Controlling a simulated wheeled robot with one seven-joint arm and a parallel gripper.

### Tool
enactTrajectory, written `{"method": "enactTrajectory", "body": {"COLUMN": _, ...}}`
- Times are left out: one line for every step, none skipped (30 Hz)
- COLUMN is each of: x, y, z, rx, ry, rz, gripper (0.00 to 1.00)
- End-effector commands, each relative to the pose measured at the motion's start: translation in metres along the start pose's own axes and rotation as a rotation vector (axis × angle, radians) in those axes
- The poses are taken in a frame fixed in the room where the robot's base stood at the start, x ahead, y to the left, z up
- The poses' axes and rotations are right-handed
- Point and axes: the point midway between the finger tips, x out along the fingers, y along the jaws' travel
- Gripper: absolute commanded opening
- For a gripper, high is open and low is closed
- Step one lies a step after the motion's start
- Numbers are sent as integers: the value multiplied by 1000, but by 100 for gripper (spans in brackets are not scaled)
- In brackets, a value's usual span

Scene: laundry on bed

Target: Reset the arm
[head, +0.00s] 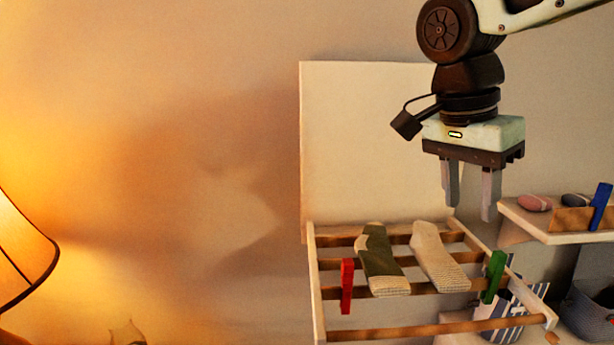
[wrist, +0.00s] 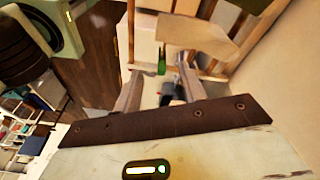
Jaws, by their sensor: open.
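My gripper (head: 468,200) hangs from the arm, pointing down, above the right part of a wooden drying rack. Its two fingers are apart with nothing between them. In the wrist view my gripper (wrist: 158,95) shows both fingers spread, with part of the rack and a green clothespin beyond them. The arm comes in from the upper right of the head view.
The drying rack (head: 315,280) holds a green-and-white sock (head: 380,262), a cream sock (head: 438,258), a red clothespin (head: 347,285) and a green clothespin (head: 494,276). A shelf (head: 540,232) stands close to the right of my gripper. A lamp (head: 22,250) glows at left.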

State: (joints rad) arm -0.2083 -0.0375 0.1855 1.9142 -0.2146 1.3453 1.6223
Motion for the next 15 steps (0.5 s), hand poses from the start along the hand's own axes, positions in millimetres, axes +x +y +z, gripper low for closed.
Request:
{"method": "enactTrajectory", "body": {"x": 13, "y": 4, "z": 20, "rx": -148, "ry": -23, "rz": -10, "gripper": 41}}
{"method": "enactTrajectory", "body": {"x": 21, "y": 6, "z": 31, "rx": -243, "ry": -36, "rz": -21, "gripper": 41}}
{"method": "enactTrajectory", "body": {"x": 31, "y": 9, "z": 46, "rx": -368, "ry": -54, "rz": -36, "gripper": 41}}
{"method": "enactTrajectory", "body": {"x": 38, "y": 12, "z": 57, "rx": -458, "ry": -67, "rz": -48, "gripper": 41}}
{"method": "enactTrajectory", "body": {"x": 46, "y": 15, "z": 68, "rx": -551, "ry": -77, "rz": -61, "gripper": 41}}
{"method": "enactTrajectory", "body": {"x": 55, "y": 20, "z": 82, "rx": -671, "ry": -91, "rz": -79, "gripper": 41}}
{"method": "enactTrajectory", "body": {"x": 63, "y": 24, "z": 91, "rx": -759, "ry": -99, "rz": -94, "gripper": 41}}
{"method": "enactTrajectory", "body": {"x": 70, "y": 29, "z": 101, "rx": -847, "ry": -107, "rz": -109, "gripper": 41}}
{"method": "enactTrajectory", "body": {"x": 79, "y": 36, "z": 113, "rx": -963, "ry": -116, "rz": -128, "gripper": 41}}
{"method": "enactTrajectory", "body": {"x": 86, "y": 41, "z": 122, "rx": -1048, "ry": -121, "rz": -144, "gripper": 41}}
{"method": "enactTrajectory", "body": {"x": 93, "y": 47, "z": 130, "rx": -1131, "ry": -126, "rz": -160, "gripper": 41}}
{"method": "enactTrajectory", "body": {"x": 102, "y": 55, "z": 140, "rx": -1239, "ry": -128, "rz": -182, "gripper": 41}}
{"method": "enactTrajectory", "body": {"x": 108, "y": 60, "z": 147, "rx": -1316, "ry": -130, "rz": -198, "gripper": 41}}
{"method": "enactTrajectory", "body": {"x": 114, "y": 66, "z": 152, "rx": -1388, "ry": -129, "rz": -212, "gripper": 41}}
{"method": "enactTrajectory", "body": {"x": 121, "y": 73, "z": 160, "rx": -1476, "ry": -127, "rz": -232, "gripper": 41}}
